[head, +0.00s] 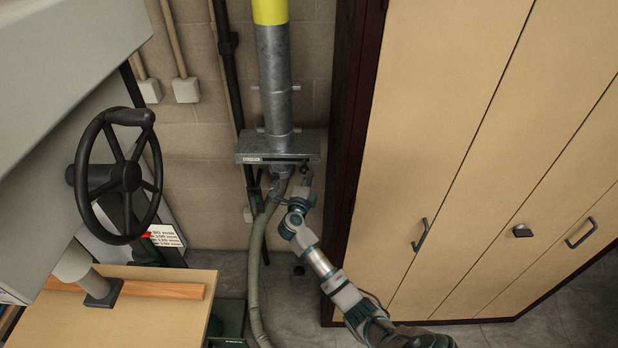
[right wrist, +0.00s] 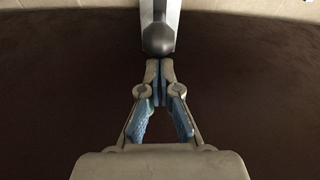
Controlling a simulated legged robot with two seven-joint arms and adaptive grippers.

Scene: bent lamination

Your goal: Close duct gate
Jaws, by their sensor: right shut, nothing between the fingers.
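The duct gate (head: 278,145) is a flat grey metal box on the vertical galvanised duct (head: 275,80), against the block wall. A dark slot and a small label show on its front. My right gripper (head: 305,178) is just below the right end of the gate, partly hidden by its own arm. In the right wrist view my right gripper (right wrist: 159,68) is shut with its fingertips together and nothing between them. A dark rounded knob (right wrist: 158,38) on a grey metal strip is just beyond the fingertips; whether they touch it I cannot tell. My left gripper is not in view.
A tan cabinet (head: 440,130) with dark handles stands close on the right of my arm. A grey hose (head: 256,270) hangs below the gate. A machine with a black handwheel (head: 118,175) and a wooden table (head: 130,310) are at the left.

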